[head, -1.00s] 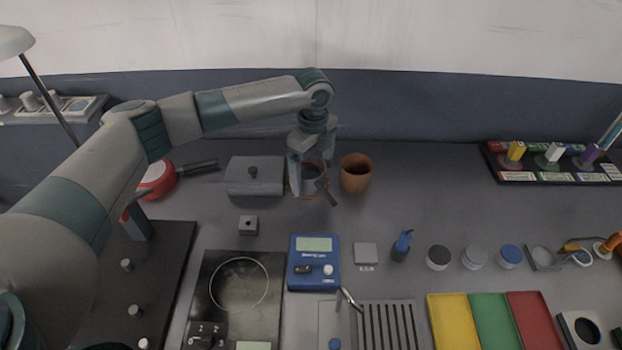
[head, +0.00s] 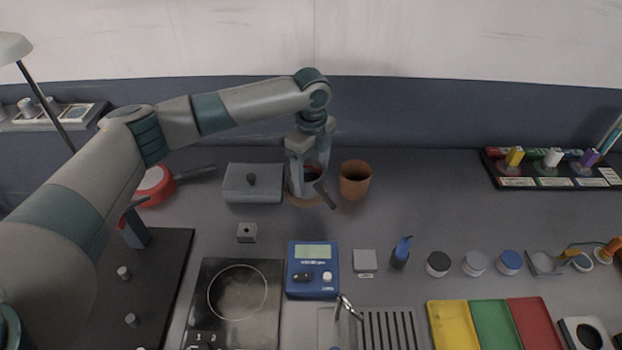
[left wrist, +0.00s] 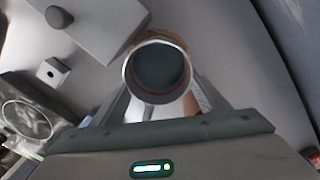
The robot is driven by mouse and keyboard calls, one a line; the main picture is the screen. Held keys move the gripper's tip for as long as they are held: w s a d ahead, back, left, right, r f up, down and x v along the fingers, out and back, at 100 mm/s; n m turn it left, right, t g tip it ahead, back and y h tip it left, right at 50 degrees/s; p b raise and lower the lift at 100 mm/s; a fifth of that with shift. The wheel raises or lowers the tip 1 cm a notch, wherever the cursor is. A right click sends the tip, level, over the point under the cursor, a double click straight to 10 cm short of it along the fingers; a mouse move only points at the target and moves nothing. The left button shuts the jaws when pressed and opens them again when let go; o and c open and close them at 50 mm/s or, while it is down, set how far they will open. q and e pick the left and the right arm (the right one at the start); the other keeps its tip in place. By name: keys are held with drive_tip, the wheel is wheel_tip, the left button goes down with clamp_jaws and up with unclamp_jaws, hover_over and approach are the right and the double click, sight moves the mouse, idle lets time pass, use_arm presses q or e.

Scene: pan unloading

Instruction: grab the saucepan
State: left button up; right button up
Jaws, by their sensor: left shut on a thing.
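The saucepan (head: 313,173) is a small grey metal pot with a dark handle (head: 325,194) pointing toward the front right. It is at the back middle of the table, over a round brown mat (head: 305,200). My left gripper (head: 308,172) reaches down from above and is shut on the saucepan, with fingers at its sides. In the left wrist view the saucepan's round rim and grey inside (left wrist: 158,72) show between the fingers. The saucepan is upright or nearly so; whether its base touches the mat is hard to tell. My right gripper is not in view.
A brown pot (head: 355,182) stands close to the right of the saucepan. A grey lidded box (head: 252,186) stands close to its left, with a red pan (head: 155,186) beyond. A blue device (head: 313,270) and a hotplate (head: 237,292) lie in front.

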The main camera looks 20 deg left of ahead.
use_arm(q)
wheel_tip(320, 180, up, 9)
drive_tip(key=b, duration=0.2)
idle(0.6)
